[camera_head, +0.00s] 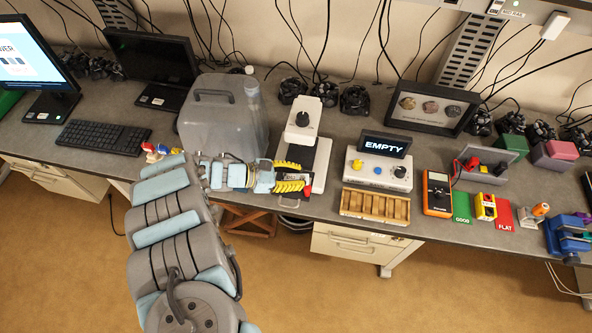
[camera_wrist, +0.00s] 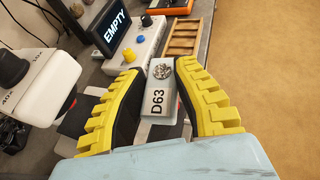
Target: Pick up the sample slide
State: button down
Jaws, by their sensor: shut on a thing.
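The sample slide (camera_wrist: 158,98), a pale plate with the label "D63" and a dark round specimen, is between the yellow toothed fingers of my gripper (camera_wrist: 160,72) in the wrist view. The fingers are shut on its two long sides. In the head view my gripper (camera_head: 290,177) is at the base of the white microscope (camera_head: 302,125), in front of its column. I cannot make out the slide clearly in the head view. Whether it touches the microscope stage below is hard to tell.
A white console (camera_head: 378,172) with an "EMPTY" display (camera_head: 385,145) stands right of the microscope. A slotted wooden tray (camera_head: 375,205) lies in front of it. An orange multimeter (camera_head: 437,193) is further right. A grey translucent container (camera_head: 215,115) stands behind my arm.

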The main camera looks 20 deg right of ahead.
jog(key=shift+s+a+r, duration=0.1)
jog(key=shift+s+r, duration=0.05)
jog(key=shift+s, duration=0.45)
jog(key=s+a+r, duration=0.1)
jog(key=s+r, duration=0.2)
jog(key=s, duration=0.3)
jog(key=shift+s+a, duration=0.2)
jog(key=shift+s, duration=0.2)
